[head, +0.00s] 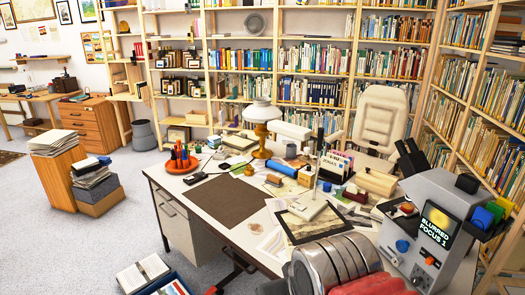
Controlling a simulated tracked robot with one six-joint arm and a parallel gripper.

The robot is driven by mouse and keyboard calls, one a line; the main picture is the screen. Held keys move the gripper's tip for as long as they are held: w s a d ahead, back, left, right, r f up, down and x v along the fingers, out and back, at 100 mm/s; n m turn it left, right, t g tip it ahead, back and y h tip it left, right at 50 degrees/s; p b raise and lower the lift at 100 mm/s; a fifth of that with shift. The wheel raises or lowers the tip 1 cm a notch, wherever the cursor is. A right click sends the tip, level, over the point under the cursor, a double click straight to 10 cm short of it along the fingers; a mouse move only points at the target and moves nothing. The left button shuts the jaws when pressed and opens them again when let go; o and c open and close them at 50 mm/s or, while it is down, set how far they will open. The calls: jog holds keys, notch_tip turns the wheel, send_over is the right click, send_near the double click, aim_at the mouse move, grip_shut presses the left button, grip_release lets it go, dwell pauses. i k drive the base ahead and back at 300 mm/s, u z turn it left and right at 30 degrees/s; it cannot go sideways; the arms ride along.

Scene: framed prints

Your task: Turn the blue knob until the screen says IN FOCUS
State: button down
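A grey device (428,201) with dark twin eyepieces on top stands at the right end of the desk. Its small dark screen (436,227) reads "BLURRED FOCUS 1" in light letters. A round blue knob (402,246) sits low on the device's front, left of and below the screen. A blue block-like part and a green one also show at the device's right side. A silver ringed cylinder and a red shape fill the bottom foreground, close to the device; they look like parts of my arm. I cannot make out my gripper's fingers, and nothing is seen touching the knob.
The white desk (256,255) holds a lamp (262,125), a dark mat (227,200), a framed print (313,222), a blue roll and many small items. A cream chair (381,118) stands behind. Bookshelves line the back and right.

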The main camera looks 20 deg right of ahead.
aim_at(402, 246)
jog(key=z, duration=1.7)
